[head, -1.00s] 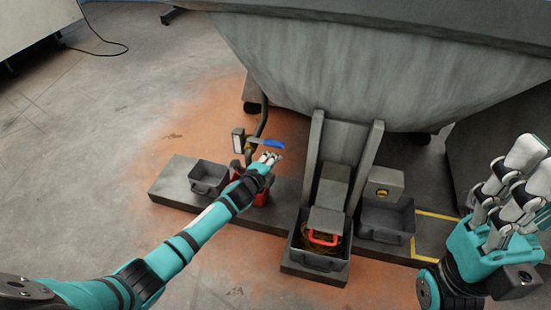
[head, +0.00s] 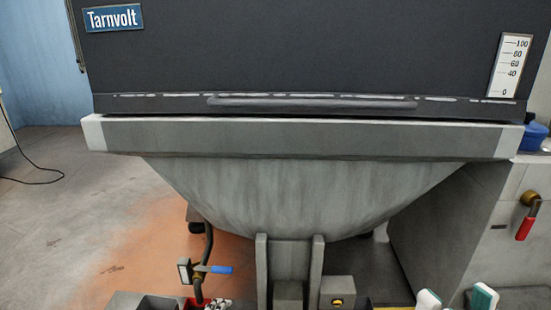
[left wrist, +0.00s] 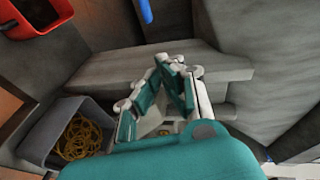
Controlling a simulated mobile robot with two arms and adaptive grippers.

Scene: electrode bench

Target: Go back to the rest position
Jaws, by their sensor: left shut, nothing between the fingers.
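My left gripper (head: 218,303) shows only as fingertips at the bottom edge of the head view, beside a red bin (head: 193,302). In the left wrist view my left gripper (left wrist: 168,62) has its fingertips together with nothing between them. My right gripper (head: 456,297) shows only as two white and teal tips at the bottom right of the head view, well apart. The rest of both arms is out of the head view.
A large grey hopper (head: 300,190) stands ahead under a dark panel (head: 300,50). A blue-handled valve (head: 218,269) is near the left gripper. In the left wrist view a grey bin (left wrist: 45,135) holds a yellow coil. A red-handled valve (head: 525,228) is at right.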

